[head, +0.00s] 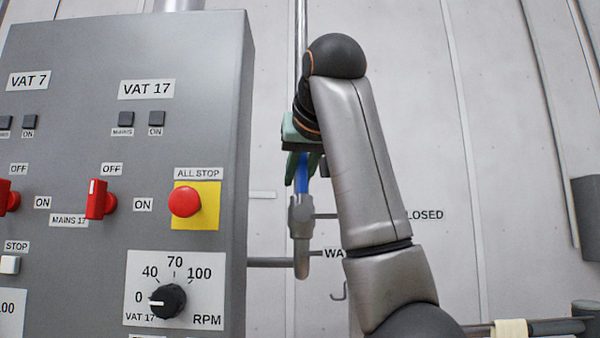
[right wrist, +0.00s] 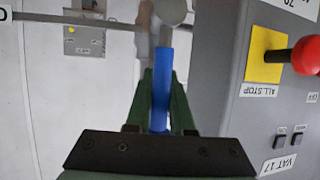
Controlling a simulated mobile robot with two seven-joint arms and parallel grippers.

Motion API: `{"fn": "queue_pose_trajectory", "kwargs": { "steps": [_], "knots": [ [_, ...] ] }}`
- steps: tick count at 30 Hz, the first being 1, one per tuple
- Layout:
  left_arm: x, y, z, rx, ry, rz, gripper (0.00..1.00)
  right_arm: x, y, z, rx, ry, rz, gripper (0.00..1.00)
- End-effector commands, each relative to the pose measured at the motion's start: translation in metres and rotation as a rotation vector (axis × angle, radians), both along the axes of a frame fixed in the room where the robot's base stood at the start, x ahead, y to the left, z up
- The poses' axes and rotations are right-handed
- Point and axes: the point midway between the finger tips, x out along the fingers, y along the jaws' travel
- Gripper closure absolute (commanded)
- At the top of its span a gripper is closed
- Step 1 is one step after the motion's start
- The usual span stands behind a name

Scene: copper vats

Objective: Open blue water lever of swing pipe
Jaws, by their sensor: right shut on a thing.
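The blue water lever (head: 302,184) stands upright above the grey valve of the swing pipe (head: 301,218). My right gripper (head: 302,170) comes down on the lever from above, its dark green fingers shut on it. In the right wrist view the blue lever (right wrist: 161,75) runs between the two fingers (right wrist: 161,98), with the valve body at its far end. My left gripper is not in view.
A grey control cabinet (head: 225,120) stands close left of the gripper, with a red all-stop button (head: 185,201), red switches and an RPM knob (head: 168,301). A horizontal pipe (head: 272,262) runs behind it. The pale wall is behind.

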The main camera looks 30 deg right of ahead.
Motion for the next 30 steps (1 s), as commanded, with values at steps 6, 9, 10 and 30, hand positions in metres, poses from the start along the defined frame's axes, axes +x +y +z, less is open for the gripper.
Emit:
{"fn": "queue_pose_trajectory", "kwargs": {
  "steps": [6,9,10,30],
  "knots": [
    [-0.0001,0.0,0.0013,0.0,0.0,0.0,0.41,-0.0001,0.0015,-0.0002,-0.02,0.012,0.001,1.0],
    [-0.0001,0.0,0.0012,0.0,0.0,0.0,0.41,-0.0001,0.0016,-0.0005,-0.021,0.012,0.001,1.0],
    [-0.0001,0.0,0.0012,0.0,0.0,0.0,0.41,-0.0001,0.0016,-0.0006,-0.02,0.013,0.001,1.0],
    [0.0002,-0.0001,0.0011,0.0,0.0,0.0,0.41,-0.0003,0.0012,-0.0006,-0.017,0.012,-0.001,0.49]
  ]
}}
